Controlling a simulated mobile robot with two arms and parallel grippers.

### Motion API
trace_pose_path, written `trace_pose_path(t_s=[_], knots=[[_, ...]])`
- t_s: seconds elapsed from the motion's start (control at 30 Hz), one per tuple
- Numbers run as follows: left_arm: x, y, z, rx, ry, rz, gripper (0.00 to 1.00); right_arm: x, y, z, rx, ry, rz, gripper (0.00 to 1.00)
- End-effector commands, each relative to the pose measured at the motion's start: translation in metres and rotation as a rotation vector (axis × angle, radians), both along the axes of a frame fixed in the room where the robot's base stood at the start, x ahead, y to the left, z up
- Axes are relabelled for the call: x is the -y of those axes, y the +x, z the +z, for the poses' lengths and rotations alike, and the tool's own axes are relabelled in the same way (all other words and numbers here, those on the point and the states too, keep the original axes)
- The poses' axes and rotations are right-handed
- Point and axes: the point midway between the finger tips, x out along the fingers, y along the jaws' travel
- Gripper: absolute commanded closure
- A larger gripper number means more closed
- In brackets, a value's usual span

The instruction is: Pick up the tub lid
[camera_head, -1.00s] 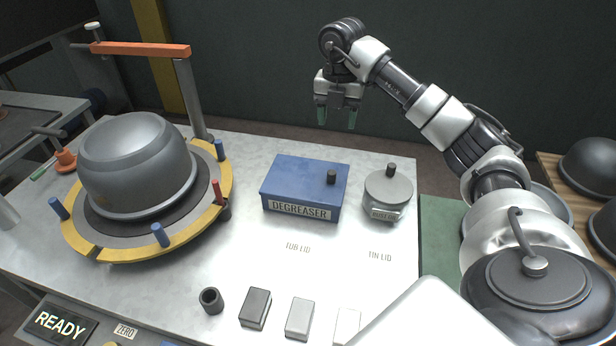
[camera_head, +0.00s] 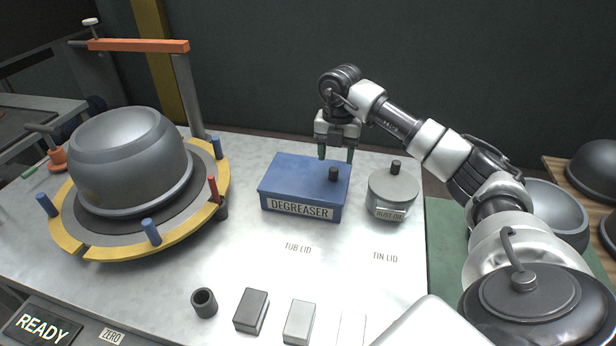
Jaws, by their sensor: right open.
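The tub is a blue box labelled DEGREASER (camera_head: 302,186) at the middle of the bench. Its blue lid (camera_head: 290,170) is on top, with a dark knob (camera_head: 333,173) toward the right side. My right gripper (camera_head: 336,154) points down above the back right of the lid, near the knob, with its two green-tipped fingers apart and nothing between them. Whether the fingertips are level with the knob is hard to tell. My left gripper is out of view.
A grey RUST OIL tin (camera_head: 392,192) with a knobbed lid stands just right of the tub. A dark dome (camera_head: 130,160) sits in a yellow ring fixture (camera_head: 190,222) at left. Small blocks (camera_head: 252,310) and a dark cup (camera_head: 204,302) lie at the front. Bench around the TUB LID marking is clear.

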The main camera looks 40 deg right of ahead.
Motion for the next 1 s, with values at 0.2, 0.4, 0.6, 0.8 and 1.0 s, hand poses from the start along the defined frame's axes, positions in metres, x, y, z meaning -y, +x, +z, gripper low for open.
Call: trace_pose_path(t_s=[0.2,0.4,0.6,0.8,1.0], knots=[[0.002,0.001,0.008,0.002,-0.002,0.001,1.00,-0.003,0.000,-0.027,-0.005,0.001,0.000,0.45],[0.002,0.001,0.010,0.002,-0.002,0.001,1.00,-0.003,0.001,-0.050,-0.002,0.001,-0.001,0.45],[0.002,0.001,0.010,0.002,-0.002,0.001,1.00,-0.003,0.001,-0.053,0.000,0.000,0.000,0.45],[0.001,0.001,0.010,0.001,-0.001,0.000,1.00,-0.003,0.001,-0.052,0.000,0.000,0.000,0.66],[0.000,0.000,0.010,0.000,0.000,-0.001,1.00,-0.003,0.001,-0.052,0.000,0.000,0.000,0.97]])
